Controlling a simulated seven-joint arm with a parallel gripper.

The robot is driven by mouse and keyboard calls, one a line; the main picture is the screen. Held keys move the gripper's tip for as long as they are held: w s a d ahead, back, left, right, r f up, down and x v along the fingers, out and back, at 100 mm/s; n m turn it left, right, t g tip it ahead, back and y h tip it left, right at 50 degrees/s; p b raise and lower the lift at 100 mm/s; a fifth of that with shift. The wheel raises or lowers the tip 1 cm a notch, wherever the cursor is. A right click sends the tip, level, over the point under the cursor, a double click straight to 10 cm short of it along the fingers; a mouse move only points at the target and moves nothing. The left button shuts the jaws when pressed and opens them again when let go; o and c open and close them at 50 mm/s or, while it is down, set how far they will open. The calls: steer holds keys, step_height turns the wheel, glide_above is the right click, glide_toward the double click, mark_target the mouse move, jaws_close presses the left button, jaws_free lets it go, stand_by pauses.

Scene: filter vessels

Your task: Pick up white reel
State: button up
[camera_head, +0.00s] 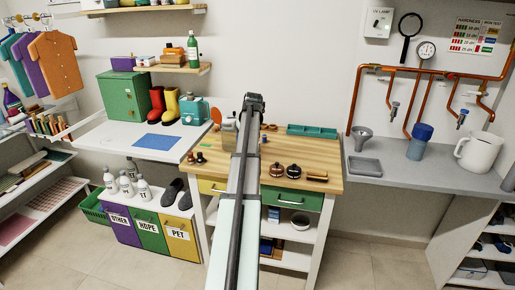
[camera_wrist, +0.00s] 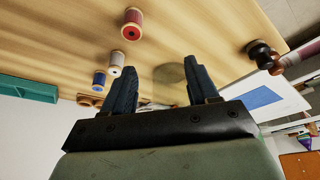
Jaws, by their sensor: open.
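The white reel (camera_wrist: 116,61) has light wooden ends and stands on the wooden bench top (camera_wrist: 205,25) in the wrist view. It is between a red reel (camera_wrist: 132,23) and a blue reel (camera_wrist: 100,79). My gripper (camera_wrist: 157,65) is open, its two dark fingers apart. The white reel shows just left of the left finger and is not between the fingers. A faint, pale round disc (camera_wrist: 169,73) shows between the fingers; I cannot tell what it is.
A teal tray (camera_head: 312,131) lies at the back of the bench. Dark round-topped wooden objects (camera_head: 293,171) stand near its front right edge, with small dark ones (camera_head: 201,157) at the left. A blue mat (camera_head: 160,142) lies on the white table at left.

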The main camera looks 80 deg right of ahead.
steer(key=s+d+r+m+h, duration=0.1)
steer(key=s+d+r+m, duration=0.1)
steer(key=s+d+r, duration=0.4)
steer(key=x, duration=1.5)
steer(key=shift+w+a+f, duration=0.1)
steer(key=shift+w+f, duration=0.1)
steer(key=shift+f, duration=0.15)
steer(key=shift+c, duration=0.3)
jaws_close()
